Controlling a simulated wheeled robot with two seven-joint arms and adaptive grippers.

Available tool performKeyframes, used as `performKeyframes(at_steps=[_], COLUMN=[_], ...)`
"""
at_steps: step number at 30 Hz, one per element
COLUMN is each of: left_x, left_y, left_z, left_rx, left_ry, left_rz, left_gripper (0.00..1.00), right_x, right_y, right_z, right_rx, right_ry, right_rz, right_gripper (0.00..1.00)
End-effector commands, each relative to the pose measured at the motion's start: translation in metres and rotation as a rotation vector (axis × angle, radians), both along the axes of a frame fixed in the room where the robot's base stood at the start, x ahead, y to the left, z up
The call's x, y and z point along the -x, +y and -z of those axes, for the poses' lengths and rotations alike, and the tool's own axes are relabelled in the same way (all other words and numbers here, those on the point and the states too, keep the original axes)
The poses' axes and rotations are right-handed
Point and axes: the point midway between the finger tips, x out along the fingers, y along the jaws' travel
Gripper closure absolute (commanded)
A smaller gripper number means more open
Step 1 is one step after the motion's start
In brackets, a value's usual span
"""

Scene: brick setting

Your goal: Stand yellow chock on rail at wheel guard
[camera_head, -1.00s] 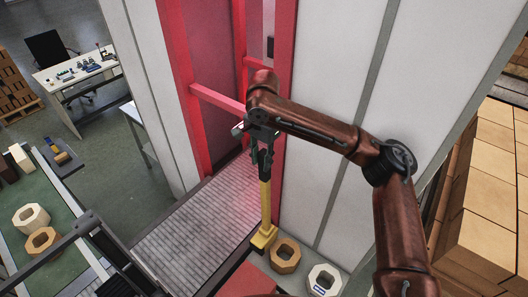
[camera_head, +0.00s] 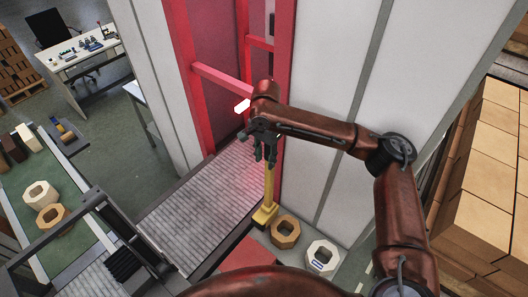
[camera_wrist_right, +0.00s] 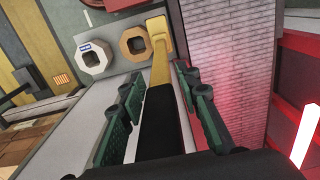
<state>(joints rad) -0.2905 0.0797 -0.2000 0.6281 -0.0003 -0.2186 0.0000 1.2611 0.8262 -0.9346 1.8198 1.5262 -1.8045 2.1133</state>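The yellow chock (camera_head: 265,214) stands upright on its foot at the right edge of the slatted bed, with a tall post rising toward my right gripper (camera_head: 265,155). In the right wrist view, the yellow chock (camera_wrist_right: 159,55) has a black grip (camera_wrist_right: 163,120) at my end of the post. My right gripper (camera_wrist_right: 160,85) is open, with its green fingers on both sides of the post and grip and gaps visible between. I cannot tell which part is the rail or the wheel guard. My left gripper is not in view.
A tan octagonal ring (camera_head: 285,231) and a white one (camera_head: 322,257) sit close right of the chock. Red frame posts (camera_head: 194,80) and a pale wall (camera_head: 335,80) stand behind. The slatted bed (camera_head: 195,205) is clear. Boxes (camera_head: 480,160) are stacked at right.

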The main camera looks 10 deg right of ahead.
Motion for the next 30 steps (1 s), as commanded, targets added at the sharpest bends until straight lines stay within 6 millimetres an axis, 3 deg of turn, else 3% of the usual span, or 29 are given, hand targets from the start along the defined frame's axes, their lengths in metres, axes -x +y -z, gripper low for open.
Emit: performKeyframes(at_steps=[1, 5, 16, 30], left_x=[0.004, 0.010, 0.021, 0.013], left_y=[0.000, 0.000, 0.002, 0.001], left_z=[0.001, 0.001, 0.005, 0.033], left_rx=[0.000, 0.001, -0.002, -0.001], left_ry=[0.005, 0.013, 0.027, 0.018], left_rz=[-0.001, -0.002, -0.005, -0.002], left_gripper=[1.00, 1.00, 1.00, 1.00], right_x=[0.003, 0.003, 0.001, 0.000], right_y=[-0.002, -0.003, -0.004, -0.003], right_z=[0.008, 0.008, -0.002, -0.095], right_rx=[0.005, 0.006, 0.008, 0.004], right_ry=[0.016, 0.016, 0.010, 0.001], right_rz=[0.000, 0.002, 0.005, 0.003], right_gripper=[0.66, 0.58, 0.58, 0.58])
